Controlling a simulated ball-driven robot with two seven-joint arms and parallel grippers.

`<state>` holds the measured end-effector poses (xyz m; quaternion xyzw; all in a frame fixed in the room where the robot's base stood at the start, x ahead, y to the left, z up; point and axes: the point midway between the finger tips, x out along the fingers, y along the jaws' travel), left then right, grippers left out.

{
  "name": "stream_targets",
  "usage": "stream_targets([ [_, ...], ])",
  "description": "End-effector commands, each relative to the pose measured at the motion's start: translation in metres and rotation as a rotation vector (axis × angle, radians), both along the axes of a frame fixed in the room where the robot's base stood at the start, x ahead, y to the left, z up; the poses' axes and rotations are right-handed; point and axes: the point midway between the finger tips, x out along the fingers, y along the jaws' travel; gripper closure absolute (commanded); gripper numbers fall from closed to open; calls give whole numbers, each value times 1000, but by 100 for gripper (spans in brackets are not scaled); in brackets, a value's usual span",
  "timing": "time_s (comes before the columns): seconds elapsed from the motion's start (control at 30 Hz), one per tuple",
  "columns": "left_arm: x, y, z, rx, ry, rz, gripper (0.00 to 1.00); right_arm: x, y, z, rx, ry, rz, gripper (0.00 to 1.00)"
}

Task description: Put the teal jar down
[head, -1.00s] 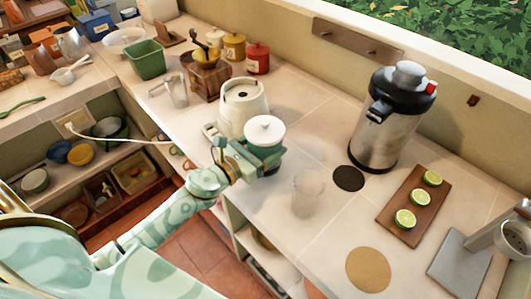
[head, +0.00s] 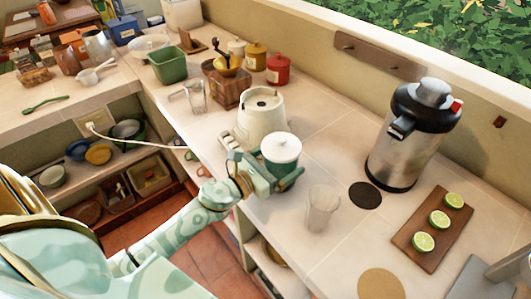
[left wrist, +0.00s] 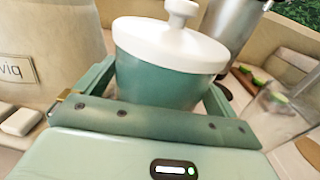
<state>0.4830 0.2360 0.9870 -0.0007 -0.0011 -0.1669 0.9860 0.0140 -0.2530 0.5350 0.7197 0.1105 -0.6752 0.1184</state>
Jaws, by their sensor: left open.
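The teal jar (head: 282,152) with a white knobbed lid stands upright at the counter's (head: 330,258) near edge, beside the white appliance. Its teal body (left wrist: 165,82) and lid fill the upper middle of the left wrist view. My left gripper (head: 284,178) is open, with one finger on each side of the jar's body. The jar's base is hidden behind the gripper, so its contact with the counter cannot be made out. My right gripper is not in view.
A clear glass (head: 321,208) stands close to the right of the jar. The white appliance (head: 262,122) is just behind it. A steel dispenser (head: 408,145), a dark round mat (head: 365,195) and a board with limes (head: 436,232) are further right.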

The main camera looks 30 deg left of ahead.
Motion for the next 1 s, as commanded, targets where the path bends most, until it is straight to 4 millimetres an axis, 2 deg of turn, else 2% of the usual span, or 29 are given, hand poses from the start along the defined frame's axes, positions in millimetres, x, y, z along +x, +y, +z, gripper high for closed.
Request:
stream_targets([
  [0.3, -68, 23, -7, -1, 8, 0, 5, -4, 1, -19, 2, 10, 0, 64],
  [0.5, -100, 35, -5, 0, 5, 1, 5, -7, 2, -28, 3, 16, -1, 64],
  [0.67, -110, 38, -2, 1, 3, 0, 5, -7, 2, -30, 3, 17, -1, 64],
  [1.0, -110, 38, -2, 1, 2, 0, 5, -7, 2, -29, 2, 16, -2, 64],
])
